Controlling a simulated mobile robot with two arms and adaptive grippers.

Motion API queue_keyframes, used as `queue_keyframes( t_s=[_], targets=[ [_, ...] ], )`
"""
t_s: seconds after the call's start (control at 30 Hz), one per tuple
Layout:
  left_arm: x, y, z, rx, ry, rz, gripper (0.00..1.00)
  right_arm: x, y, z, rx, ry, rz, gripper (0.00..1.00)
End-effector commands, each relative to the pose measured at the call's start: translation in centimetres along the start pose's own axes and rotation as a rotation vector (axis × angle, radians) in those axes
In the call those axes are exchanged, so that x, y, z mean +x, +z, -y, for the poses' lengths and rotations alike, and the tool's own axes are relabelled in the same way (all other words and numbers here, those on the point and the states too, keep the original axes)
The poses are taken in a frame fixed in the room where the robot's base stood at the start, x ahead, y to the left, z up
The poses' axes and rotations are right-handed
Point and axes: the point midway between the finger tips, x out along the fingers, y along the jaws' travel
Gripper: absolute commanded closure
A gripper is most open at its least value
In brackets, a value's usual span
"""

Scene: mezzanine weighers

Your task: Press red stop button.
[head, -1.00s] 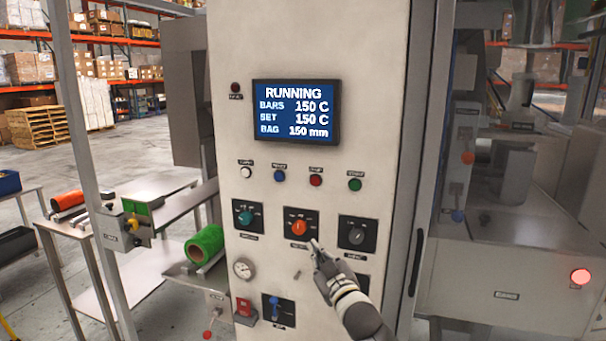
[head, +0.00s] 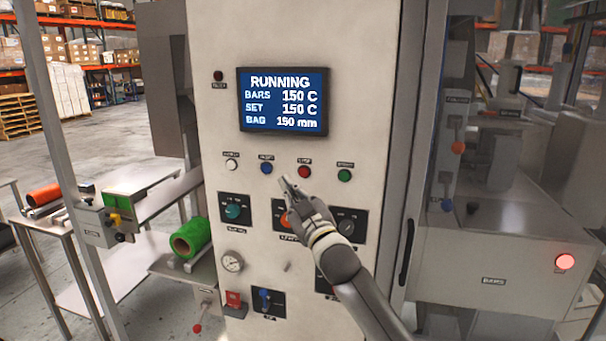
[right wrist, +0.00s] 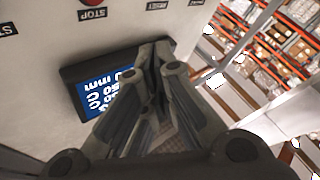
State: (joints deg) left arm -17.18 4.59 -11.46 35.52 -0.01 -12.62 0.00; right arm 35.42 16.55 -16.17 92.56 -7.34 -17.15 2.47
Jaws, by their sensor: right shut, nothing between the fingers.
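The red stop button (head: 304,172) is on the upright pale control panel (head: 215,130), in the row below the screen, between a blue and a green button. In the right wrist view, a red button (right wrist: 91,2) is cut off by the top edge, beside a label that reads STOP. My right gripper (head: 284,181) is shut and empty. In the head view its tips appear just left of and below the red button, and it does not cover the button. Whether it touches the panel I cannot tell. My left gripper is not in view.
The screen (head: 283,100) reads RUNNING. A white button (head: 231,165), a blue button (head: 266,168) and a green button (head: 344,176) share the row. Rotary knobs sit below, including a teal one (head: 232,211); my right gripper partly hides the orange one.

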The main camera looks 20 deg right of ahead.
Motion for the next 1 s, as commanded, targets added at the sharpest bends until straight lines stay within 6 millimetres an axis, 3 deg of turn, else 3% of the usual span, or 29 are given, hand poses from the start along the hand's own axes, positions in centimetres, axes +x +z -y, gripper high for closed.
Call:
queue_keyframes(
  t_s=[0.53, 1.0],
  targets=[
    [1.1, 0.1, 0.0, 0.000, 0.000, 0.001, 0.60, 4.9, 3.5, -3.5, -0.001, 0.000, 0.001, 1.00],
    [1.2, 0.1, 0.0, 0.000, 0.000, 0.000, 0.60, 5.8, 4.3, -4.3, 0.000, 0.000, 0.001, 1.00]
  ],
)
